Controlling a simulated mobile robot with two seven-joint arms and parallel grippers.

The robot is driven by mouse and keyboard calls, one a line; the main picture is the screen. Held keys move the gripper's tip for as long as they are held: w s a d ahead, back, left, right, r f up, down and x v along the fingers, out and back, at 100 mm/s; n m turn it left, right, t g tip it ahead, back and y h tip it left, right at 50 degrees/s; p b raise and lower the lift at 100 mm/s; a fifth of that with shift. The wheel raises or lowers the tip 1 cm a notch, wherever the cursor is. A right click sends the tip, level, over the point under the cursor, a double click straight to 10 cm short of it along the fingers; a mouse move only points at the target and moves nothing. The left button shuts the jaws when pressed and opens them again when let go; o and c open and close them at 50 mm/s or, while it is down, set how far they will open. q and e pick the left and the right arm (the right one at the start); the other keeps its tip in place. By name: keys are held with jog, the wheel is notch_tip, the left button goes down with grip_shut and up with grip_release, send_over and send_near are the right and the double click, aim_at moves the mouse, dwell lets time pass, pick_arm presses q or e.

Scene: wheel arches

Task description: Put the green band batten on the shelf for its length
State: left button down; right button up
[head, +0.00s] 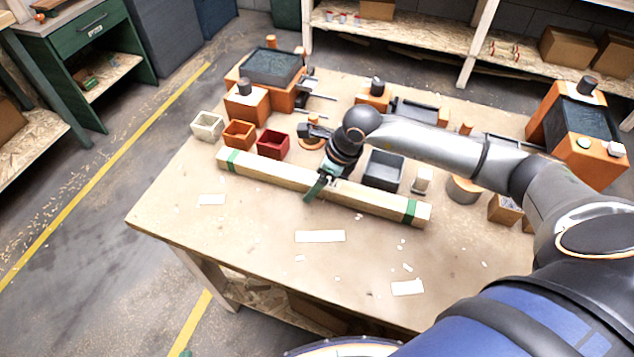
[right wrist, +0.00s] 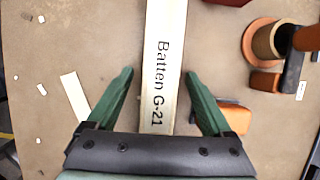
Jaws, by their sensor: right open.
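The green band batten (head: 380,203) is a long pale wooden bar lying on the workbench, with a green band near each end. In the right wrist view its face (right wrist: 163,60) reads "Batten G-21". My right gripper (head: 322,184), on the arm reaching in from the right, is over the batten's middle. In the right wrist view its green fingers (right wrist: 158,100) are open, one on each side of the batten with gaps. A small green bit at the head view's bottom edge may be my left gripper (head: 186,353); its jaws cannot be made out.
Small bins, white (head: 207,125), orange (head: 240,134) and red (head: 273,145), stand behind the batten's left half, and a grey bin (head: 383,170) behind its right half. Paper strips (head: 320,236) lie in front. Shelving (head: 400,32) stands behind the workbench (head: 250,250); another shelf (head: 30,150) is far left.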

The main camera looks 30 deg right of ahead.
grip_shut()
dwell(0.7)
jog(key=shift+r, duration=0.1)
